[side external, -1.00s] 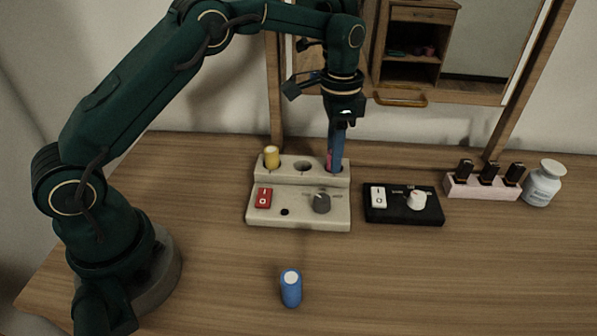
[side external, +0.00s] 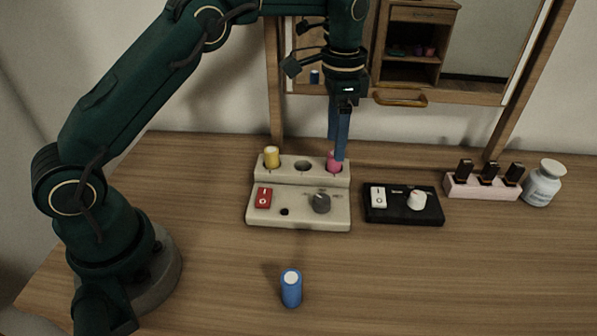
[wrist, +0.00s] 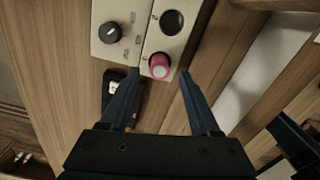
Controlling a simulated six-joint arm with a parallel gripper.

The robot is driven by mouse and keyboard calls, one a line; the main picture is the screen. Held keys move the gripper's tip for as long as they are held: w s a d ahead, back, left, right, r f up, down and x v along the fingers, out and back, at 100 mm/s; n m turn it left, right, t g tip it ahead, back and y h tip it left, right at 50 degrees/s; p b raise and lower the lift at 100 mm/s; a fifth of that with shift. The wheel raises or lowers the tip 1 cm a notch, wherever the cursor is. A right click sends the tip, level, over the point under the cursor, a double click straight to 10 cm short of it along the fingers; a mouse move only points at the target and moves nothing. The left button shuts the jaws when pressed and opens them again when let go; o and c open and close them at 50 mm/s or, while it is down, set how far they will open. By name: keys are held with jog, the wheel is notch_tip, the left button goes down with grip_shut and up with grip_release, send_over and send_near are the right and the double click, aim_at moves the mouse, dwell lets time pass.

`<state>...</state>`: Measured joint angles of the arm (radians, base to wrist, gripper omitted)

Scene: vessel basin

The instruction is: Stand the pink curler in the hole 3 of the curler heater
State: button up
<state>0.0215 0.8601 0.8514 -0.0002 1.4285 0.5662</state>
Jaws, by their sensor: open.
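The pink curler (side external: 333,161) stands in the right-hand hole of the curler heater (side external: 298,215), and it also shows in the wrist view (wrist: 160,66). It looks upright, with its lower part hidden in the hole. The heater's middle hole (side external: 302,166) is empty, and a yellow curler (side external: 271,157) stands in the left-hand hole. My gripper (side external: 338,155) is open and empty. Its blue fingers are around and just above the pink curler in the side view. In the wrist view the fingertips (wrist: 158,72) lie apart on either side of it.
A black control box (side external: 403,204) sits right of the heater. Further right are a pink holder (side external: 482,187) with dark-capped bottles and a white jar (side external: 543,183). A mirror stands behind.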

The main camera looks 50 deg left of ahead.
jog(key=shift+r, duration=2.05)
jog(key=s+r+n+t, duration=0.3)
jog(key=s+r, duration=0.5)
jog(key=s, duration=0.1)
jog(key=s+f+n+t, duration=0.2)
jog(key=s+f, duration=0.3)
jog(key=s, duration=0.8)
jog(key=shift+s+a+n+t, duration=0.15)
jog(key=shift+a+n+t, duration=0.25)
jog(key=shift+n, duration=0.5)
jog(key=shift+o, duration=0.4)
